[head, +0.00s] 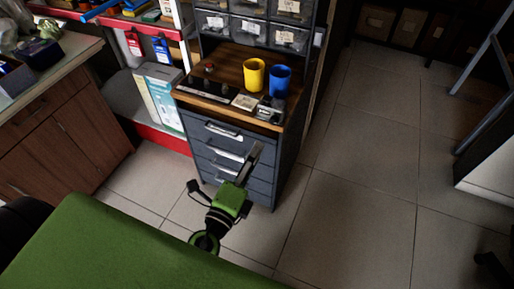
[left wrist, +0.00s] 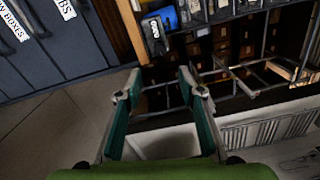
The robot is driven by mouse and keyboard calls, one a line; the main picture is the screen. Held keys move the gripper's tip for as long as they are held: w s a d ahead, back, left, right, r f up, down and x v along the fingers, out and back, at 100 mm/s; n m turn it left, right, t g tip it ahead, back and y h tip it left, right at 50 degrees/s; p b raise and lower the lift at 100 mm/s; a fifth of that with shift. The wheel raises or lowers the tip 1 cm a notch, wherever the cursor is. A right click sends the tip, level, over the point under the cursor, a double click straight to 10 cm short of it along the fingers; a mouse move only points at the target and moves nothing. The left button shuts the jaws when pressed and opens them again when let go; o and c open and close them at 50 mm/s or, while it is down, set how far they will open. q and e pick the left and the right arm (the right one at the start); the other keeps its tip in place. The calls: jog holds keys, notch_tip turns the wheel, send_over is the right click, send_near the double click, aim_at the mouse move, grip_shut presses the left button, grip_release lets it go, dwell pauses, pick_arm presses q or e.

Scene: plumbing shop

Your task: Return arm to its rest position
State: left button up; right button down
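My left gripper (head: 224,168) is in front of the drawer cabinet in the head view, above the floor. Its two fingers are spread apart. In the left wrist view the same gripper (left wrist: 159,82) shows its fingers open with nothing held between them. My green arm link covers the lower left of the head view. My right gripper does not show in either view.
The grey drawer cabinet (head: 230,150) has a wooden top with a yellow mug (head: 254,75) and a blue mug (head: 280,81). A wooden counter (head: 60,130) stands at left. Metal shelving (left wrist: 245,75) shows in the left wrist view.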

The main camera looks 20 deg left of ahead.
pick_arm(q)
jog(key=shift+a, duration=0.1)
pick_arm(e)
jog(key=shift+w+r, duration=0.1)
